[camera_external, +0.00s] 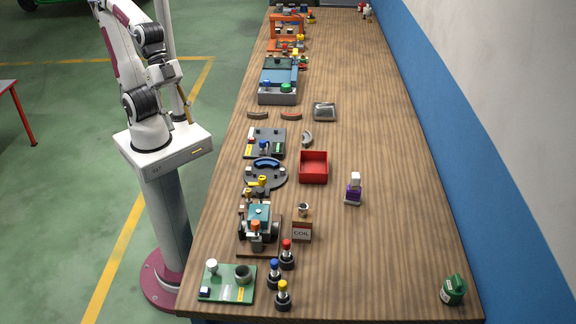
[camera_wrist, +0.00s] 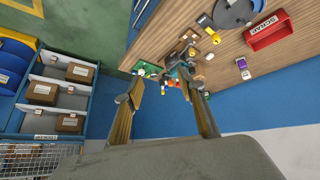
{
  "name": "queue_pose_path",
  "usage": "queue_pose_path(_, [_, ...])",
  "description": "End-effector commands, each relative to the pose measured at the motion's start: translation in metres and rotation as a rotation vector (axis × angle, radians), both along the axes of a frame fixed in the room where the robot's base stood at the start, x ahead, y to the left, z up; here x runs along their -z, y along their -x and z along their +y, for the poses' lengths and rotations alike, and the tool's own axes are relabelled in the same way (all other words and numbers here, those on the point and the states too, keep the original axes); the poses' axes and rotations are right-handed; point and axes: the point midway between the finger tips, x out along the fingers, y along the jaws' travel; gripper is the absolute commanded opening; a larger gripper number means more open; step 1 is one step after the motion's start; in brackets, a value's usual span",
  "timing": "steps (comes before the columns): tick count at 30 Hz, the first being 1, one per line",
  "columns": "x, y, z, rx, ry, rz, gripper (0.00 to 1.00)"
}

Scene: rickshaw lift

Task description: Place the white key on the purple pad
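A small white block (camera_external: 355,179), which may be the white key, shows at the top of a small purple piece (camera_external: 353,193) on the right-middle of the wooden table. I cannot tell whether it rests on the purple piece or stands just behind it. In the wrist view the white block (camera_wrist: 241,63) and purple piece (camera_wrist: 244,74) appear small, right of my fingers. My gripper (camera_wrist: 165,92) is open, with two brown fingers wide apart and nothing between them. It is far from the purple piece. In the external view my arm is at the upper left, beside the table.
A red bin (camera_external: 313,168) stands left of the purple piece. A green board (camera_external: 228,282) with a white knob (camera_external: 211,266), colored knobs and a coil box (camera_external: 302,231) occupy the near left. A green container (camera_external: 453,289) stands near right. The table's right side is mostly clear.

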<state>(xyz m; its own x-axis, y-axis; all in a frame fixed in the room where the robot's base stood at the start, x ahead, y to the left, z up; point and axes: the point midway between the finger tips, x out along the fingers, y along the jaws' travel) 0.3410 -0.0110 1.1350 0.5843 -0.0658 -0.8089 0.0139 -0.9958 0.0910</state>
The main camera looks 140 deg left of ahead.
Motion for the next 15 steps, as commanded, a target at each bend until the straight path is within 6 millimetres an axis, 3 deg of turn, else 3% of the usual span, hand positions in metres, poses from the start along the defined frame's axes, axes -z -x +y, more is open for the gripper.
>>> queue_pose_path(7, [0.012, 0.065, 0.004, 0.022, -0.056, 0.083, 0.39])
queue_pose_path(15, [0.021, 0.097, 0.011, 0.021, -0.088, 0.130, 0.39])
